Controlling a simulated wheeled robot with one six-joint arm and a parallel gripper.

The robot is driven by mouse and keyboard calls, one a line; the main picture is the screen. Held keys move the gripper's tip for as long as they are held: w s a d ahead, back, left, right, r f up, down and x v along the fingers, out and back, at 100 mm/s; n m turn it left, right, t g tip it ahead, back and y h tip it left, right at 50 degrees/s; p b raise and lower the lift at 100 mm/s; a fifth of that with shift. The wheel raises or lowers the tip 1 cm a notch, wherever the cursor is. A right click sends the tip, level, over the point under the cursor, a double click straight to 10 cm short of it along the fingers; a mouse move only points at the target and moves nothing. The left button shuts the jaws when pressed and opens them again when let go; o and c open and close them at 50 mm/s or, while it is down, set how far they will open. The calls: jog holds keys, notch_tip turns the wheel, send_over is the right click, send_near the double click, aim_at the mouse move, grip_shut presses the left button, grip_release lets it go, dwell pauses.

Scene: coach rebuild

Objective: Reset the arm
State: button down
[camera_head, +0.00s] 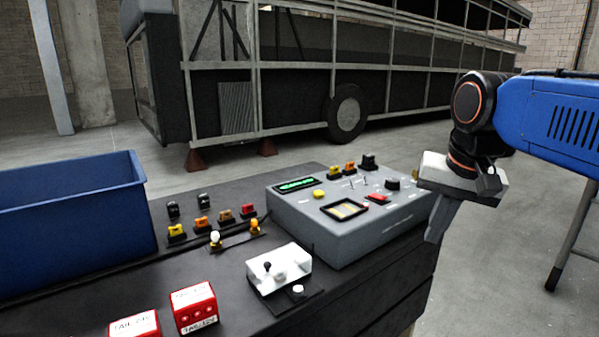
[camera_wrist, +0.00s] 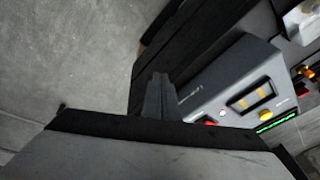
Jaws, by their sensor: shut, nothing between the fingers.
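My gripper (camera_head: 436,236) is at the right in the head view, pointing down beside the right end of the grey control box. Its fingers are shut with nothing between them. In the wrist view the closed fingers (camera_wrist: 158,94) show in the middle, over the dark bench edge next to the box. My blue arm comes in from the right. The grey control box (camera_head: 300,222) stands on the bench, with a green display, switches and buttons on top. It also shows in the wrist view (camera_wrist: 222,88). I cannot tell whether the gripper touches the box.
The black bench (camera_head: 225,285) holds a blue bin (camera_head: 70,225), small coloured switches, a white joystick unit (camera_head: 279,268) and red boxes (camera_head: 194,308). A bus frame (camera_head: 300,80) stands behind. Grey floor lies open between bench and bus. A dark stand leg (camera_head: 571,240) is at the right.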

jog(key=s+d+f+n, duration=0.1)
jog(key=s+f+n, duration=0.1)
jog(key=s+f, duration=0.4)
jog(key=s+d+f+n+t, duration=0.1)
jog(key=s+f, duration=0.4)
jog(key=f, duration=0.7)
jog(key=shift+s+d+f+n+t, duration=0.15)
jog(key=shift+s+d+n+t, duration=0.2)
jog(key=shift+d+n, duration=0.3)
jog(key=shift+a, duration=0.1)
